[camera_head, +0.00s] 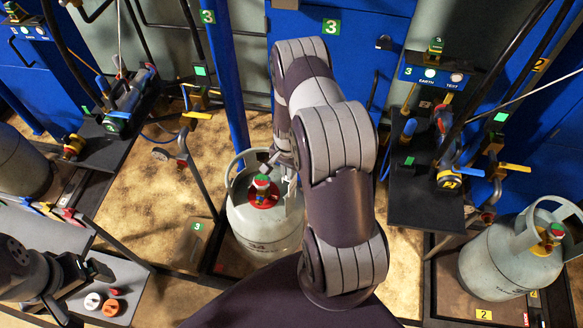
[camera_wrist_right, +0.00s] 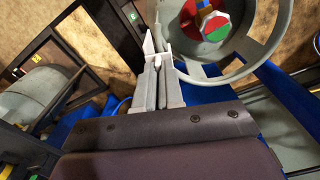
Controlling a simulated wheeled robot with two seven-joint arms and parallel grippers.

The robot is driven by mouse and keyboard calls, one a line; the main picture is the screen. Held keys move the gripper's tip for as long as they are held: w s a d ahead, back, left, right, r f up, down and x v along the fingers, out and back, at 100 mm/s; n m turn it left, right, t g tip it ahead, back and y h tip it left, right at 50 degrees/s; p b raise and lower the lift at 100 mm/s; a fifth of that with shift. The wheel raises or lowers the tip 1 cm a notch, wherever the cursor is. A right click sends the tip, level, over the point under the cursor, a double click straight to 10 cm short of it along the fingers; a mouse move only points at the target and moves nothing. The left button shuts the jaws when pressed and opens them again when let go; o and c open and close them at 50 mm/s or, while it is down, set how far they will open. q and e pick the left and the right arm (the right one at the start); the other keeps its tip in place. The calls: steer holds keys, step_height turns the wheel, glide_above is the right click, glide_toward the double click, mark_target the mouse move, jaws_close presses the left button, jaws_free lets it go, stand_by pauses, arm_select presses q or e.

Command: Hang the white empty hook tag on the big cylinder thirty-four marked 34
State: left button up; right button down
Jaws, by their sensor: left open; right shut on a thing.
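The big pale grey cylinder (camera_head: 255,232) stands at the centre behind my right arm, with a round collar and a red and green valve on top. Its number is not readable. My right gripper (camera_wrist_right: 158,85) is shut on the white hook tag (camera_wrist_right: 149,45), which also shows in the head view (camera_head: 292,193). The tag is upright beside the cylinder's collar (camera_wrist_right: 278,52); I cannot tell whether it touches or hooks over it. In the head view my right arm partly hides this gripper. My left gripper (camera_head: 84,290) is open and empty over the lower left shelf.
A second cylinder (camera_head: 512,262) stands at the right on a base labelled 2. Black shelves with valves and hoses flank the central cylinder. A blue cabinet (camera_head: 345,70) stands behind.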

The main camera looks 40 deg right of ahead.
mark_target(290, 185)
steer(key=shift+s+d+m, duration=0.1)
steer(key=shift+d+m, duration=0.15)
steer(key=shift+m, duration=0.05)
steer(key=shift+r, duration=0.1)
steer(key=shift+f+b, duration=1.65)
steer(key=shift+f, duration=0.7)
steer(key=shift+f+b, duration=0.75)
steer(key=shift+f, duration=0.3)
step_height(290, 185, down, 2)
steer(key=shift+f+b, duration=0.1)
steer(key=shift+b, duration=0.7)
